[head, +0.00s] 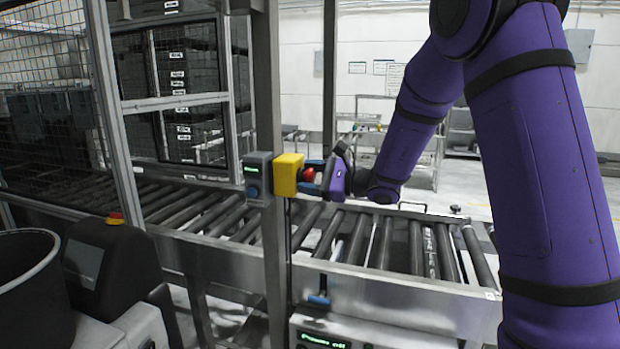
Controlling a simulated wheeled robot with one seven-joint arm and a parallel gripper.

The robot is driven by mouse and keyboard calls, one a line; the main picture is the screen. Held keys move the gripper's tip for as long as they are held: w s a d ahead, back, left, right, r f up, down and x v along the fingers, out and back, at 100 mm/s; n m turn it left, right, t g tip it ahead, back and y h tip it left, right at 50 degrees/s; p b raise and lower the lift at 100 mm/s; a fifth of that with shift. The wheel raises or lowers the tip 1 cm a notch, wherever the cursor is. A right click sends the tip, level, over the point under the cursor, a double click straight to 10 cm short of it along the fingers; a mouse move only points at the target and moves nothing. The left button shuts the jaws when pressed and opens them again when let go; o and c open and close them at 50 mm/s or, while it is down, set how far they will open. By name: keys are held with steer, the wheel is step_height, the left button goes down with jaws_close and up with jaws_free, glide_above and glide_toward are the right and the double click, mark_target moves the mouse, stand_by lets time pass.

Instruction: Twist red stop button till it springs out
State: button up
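The red stop button (309,174) sticks out from the right side of a yellow box (287,175) mounted on a grey upright post. My gripper (313,175) reaches in from the right, at the end of my purple arm, with its fingers around the red button. One blue finger part shows above the button and another below it. The fingers appear close against the button, but the contact itself is too small to see clearly. Whether the button is pushed in or out cannot be told from here.
A grey control box (258,178) with a green display and blue knob sits just left of the yellow box. A roller conveyor (400,245) runs below. A wire mesh fence (50,110) stands left. A lower panel (325,338) shows green text, seemingly "Power off".

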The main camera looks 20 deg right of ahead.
steer(key=c, duration=0.6)
